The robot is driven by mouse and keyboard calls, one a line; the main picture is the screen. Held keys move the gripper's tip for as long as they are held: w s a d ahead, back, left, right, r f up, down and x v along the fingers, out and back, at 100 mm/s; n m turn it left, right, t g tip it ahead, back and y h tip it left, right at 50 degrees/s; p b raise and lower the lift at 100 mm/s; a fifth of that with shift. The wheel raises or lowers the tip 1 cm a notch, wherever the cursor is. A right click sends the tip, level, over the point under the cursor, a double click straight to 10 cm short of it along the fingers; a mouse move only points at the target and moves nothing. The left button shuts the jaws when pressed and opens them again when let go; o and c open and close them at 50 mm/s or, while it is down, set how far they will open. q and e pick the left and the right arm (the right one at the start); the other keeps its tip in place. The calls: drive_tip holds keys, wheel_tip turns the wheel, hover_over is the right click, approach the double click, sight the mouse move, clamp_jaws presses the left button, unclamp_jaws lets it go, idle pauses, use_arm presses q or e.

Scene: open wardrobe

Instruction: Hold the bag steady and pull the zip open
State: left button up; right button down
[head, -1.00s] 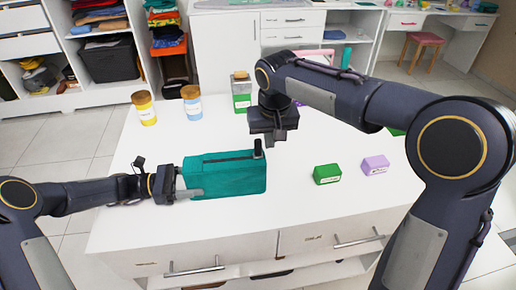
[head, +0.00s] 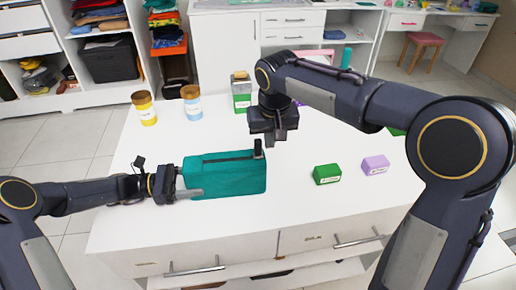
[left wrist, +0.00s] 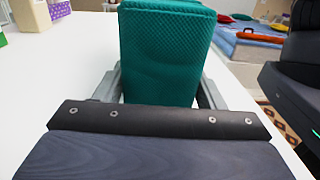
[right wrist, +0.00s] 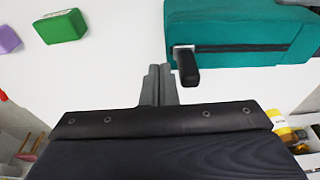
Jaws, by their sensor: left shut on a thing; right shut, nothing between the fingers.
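The teal bag (head: 228,179) stands on the white table, with a dark zip line along its top. A black zip pull (head: 258,147) stands upright at the bag's right end. My left gripper (head: 187,182) is shut on the bag's left end; in the left wrist view its fingers flank the bag (left wrist: 165,55). My right gripper (head: 276,138) is shut and empty, just right of the zip pull. In the right wrist view the closed fingertips (right wrist: 160,72) are beside the zip pull (right wrist: 187,67), with a small gap between them.
A green box (head: 327,174) and a purple box (head: 375,165) sit on the table to the right. A yellow jar (head: 144,108), a blue jar (head: 192,104) and a green container (head: 241,92) stand at the back. The table's front is clear.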

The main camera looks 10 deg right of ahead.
drive_tip(key=shift+a, duration=0.15)
drive_tip(key=shift+w+a, duration=0.15)
drive_tip(key=shift+a, duration=3.15)
drive_tip(key=shift+w+a, duration=0.1)
drive_tip(key=shift+a, duration=3.15)
drive_tip(key=shift+d+r, duration=0.1)
drive_tip(key=shift+d, duration=0.6)
wheel_tip(320, 180, up, 8)
use_arm(q)
drive_tip(key=o, duration=1.2)
drive_tip(key=shift+w+a+r+p, duration=0.1)
drive_tip(key=shift+a+r+p, duration=0.05)
drive_tip(key=shift+a, duration=1.2)
drive_tip(key=shift+w+a+r+p, duration=0.1)
drive_tip(key=shift+a+r+p, duration=0.1)
drive_tip(key=shift+a, duration=1.1)
drive_tip(key=shift+a+r+p, duration=0.1)
drive_tip(key=shift+a+r, duration=0.05)
drive_tip(key=shift+a, duration=1.2)
use_arm(e)
drive_tip(key=shift+r, duration=0.3)
